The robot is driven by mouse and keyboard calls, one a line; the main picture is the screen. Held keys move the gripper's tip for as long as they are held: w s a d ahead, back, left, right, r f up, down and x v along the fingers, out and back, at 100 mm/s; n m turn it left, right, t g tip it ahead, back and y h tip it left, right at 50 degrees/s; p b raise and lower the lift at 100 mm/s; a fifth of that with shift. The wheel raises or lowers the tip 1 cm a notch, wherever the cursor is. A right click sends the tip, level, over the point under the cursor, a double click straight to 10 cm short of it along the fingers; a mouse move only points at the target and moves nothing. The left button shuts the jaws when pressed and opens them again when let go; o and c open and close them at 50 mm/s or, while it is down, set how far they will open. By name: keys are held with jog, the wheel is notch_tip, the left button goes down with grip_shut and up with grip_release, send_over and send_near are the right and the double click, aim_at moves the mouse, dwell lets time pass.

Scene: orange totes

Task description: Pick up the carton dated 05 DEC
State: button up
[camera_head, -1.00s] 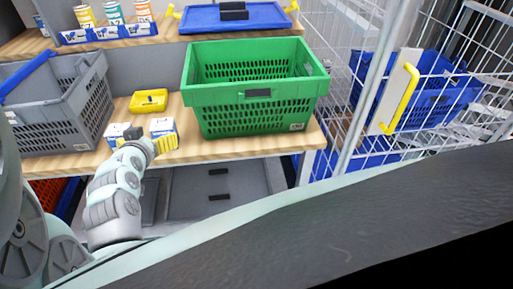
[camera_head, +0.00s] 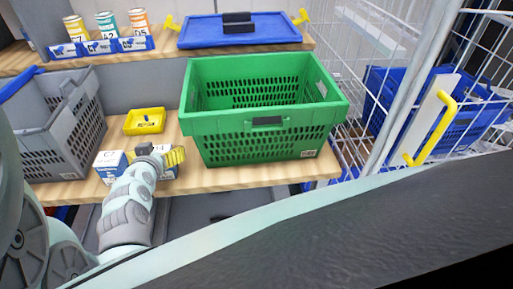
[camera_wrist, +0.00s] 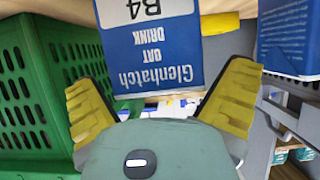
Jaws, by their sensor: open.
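Two white-and-blue cartons stand side by side on the wooden shelf. The left carton (camera_head: 110,166) is partly behind my arm. The right carton (camera_head: 166,172) is mostly hidden by my gripper (camera_head: 164,158). In the wrist view, a carton (camera_wrist: 155,55) reading "Glenhatch OAT DRINK" and "B4" appears upside down between the yellow fingers of my gripper (camera_wrist: 160,85). The fingers are spread, with no clear grip on it. Another blue carton (camera_wrist: 290,38) is at the right edge of the wrist view. I can read no date on either carton.
A green crate (camera_head: 265,124) stands right of the cartons, close to my gripper. A grey crate (camera_head: 85,130) stands left. A small yellow tray (camera_head: 145,121) lies behind. Cans and a blue lid (camera_head: 240,36) are on the upper shelf. A wire cage (camera_head: 350,60) is at right.

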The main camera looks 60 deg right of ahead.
jog(key=shift+s+a+f, duration=0.1)
jog(key=shift+s, duration=0.1)
jog(key=shift+c, duration=0.8)
jog(key=c, duration=1.1)
jog(key=shift+o, duration=0.2)
